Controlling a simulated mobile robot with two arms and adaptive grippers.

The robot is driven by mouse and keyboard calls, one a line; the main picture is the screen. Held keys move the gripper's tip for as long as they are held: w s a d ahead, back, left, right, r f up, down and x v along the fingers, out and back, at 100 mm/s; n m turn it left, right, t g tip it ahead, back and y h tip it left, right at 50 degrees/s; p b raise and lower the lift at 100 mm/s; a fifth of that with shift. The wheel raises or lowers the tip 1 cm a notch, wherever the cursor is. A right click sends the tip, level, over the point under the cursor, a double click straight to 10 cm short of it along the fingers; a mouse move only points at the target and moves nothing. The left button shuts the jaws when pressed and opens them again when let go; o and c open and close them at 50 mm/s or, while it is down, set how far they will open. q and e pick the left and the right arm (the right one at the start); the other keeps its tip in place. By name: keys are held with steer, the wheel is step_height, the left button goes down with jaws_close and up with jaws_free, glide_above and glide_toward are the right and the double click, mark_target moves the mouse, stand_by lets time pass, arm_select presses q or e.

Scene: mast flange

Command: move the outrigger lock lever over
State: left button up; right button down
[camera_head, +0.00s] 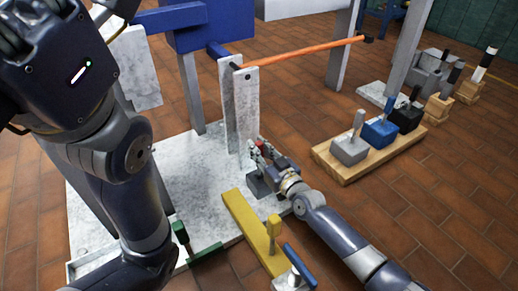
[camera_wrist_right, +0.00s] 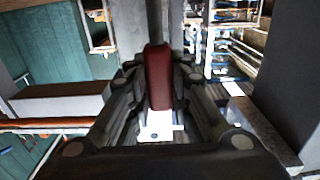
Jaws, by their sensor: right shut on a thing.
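A lever with a red grip (camera_wrist_right: 158,75) stands between the fingers of my right gripper (camera_wrist_right: 158,92) in the right wrist view. The fingers are shut on the red grip, one on each side. In the head view my right gripper (camera_head: 262,153) is at a dark grey block (camera_head: 262,184) on the pale base plate, beside two upright pale plates. Only a bit of red (camera_head: 259,143) shows there; the fingers hide the rest of the lever. My left arm is large at the left; dark parts at the top left are cut off, so its fingers cannot be made out.
A yellow bar (camera_head: 246,222) with a yellow lever and a blue-handled lever lie close in front of my right gripper. A green lever (camera_head: 181,235) is nearer left. A wooden board (camera_head: 345,172) with several levers is at right. An orange bar (camera_head: 300,51) spans behind.

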steer(key=s+d+f+t+y+b, duration=0.2)
steer(key=s+d+t+y+b, duration=0.2)
steer(key=s+t, duration=0.1)
steer(key=shift+s+f+t, duration=0.2)
steer(key=shift+s+t, duration=0.1)
steer(key=shift+s, duration=0.15)
stand_by(0.6)
steer(key=shift+d, duration=0.1)
steer(key=c, duration=1.4)
jaws_free()
steer(key=shift+c, duration=0.2)
